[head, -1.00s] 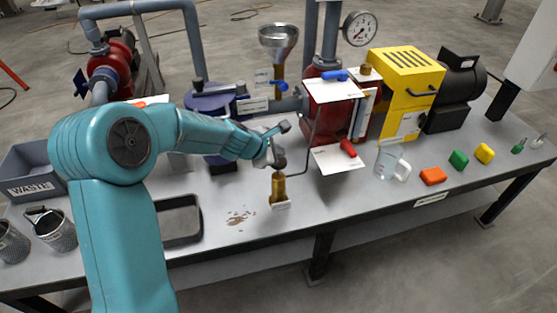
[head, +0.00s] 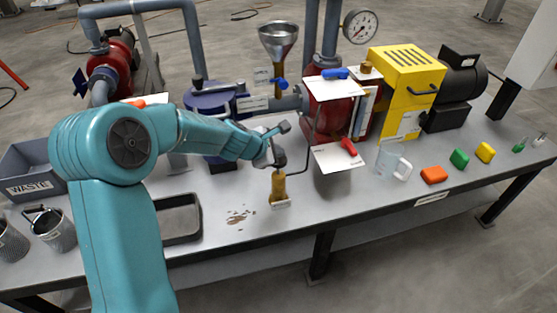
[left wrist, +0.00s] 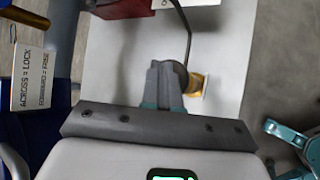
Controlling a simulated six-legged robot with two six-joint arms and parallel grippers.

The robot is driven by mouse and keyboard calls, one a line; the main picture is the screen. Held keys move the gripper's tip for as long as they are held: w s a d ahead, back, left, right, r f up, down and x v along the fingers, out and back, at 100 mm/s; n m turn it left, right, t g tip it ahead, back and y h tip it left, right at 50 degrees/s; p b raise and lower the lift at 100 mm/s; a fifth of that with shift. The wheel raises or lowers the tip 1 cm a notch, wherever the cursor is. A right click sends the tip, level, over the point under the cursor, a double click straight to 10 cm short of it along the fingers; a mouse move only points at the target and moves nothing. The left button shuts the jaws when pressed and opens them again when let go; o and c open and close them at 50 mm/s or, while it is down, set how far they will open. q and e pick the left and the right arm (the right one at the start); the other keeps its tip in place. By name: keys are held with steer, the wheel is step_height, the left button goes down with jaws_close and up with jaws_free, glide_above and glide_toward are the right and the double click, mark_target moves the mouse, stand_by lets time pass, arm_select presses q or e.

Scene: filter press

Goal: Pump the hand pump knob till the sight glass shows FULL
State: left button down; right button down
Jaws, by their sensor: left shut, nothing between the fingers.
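The hand pump (head: 278,188) is a brass cylinder standing upright near the bench's front edge. A thin rod rises from it to a dark round knob (head: 279,158). My left gripper (head: 271,157) is shut and empty beside the knob, its fingertips partly hiding it; I cannot tell whether they touch. In the left wrist view, the closed fingers (left wrist: 165,84) overlap part of the knob, with the brass pump (left wrist: 196,85) to their right. I cannot make out a sight glass reading.
A dark pipe runs from the pump to the red vessel (head: 327,120). A grey tray (head: 181,238) and brown spill marks (head: 240,216) lie left of the pump.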

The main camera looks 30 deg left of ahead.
arm_select(q)
steer(key=shift+f+b, duration=1.85)
steer(key=shift+f, duration=0.15)
stand_by(1.6)
steer(key=shift+r, duration=0.1)
steer(key=shift+r+p, duration=2.25)
steer(key=shift+p, duration=0.1)
step_height(320, 180, up, 5)
steer(key=p, duration=0.5)
steer(key=shift+r, duration=0.1)
steer(key=shift+d, duration=0.1)
stand_by(0.4)
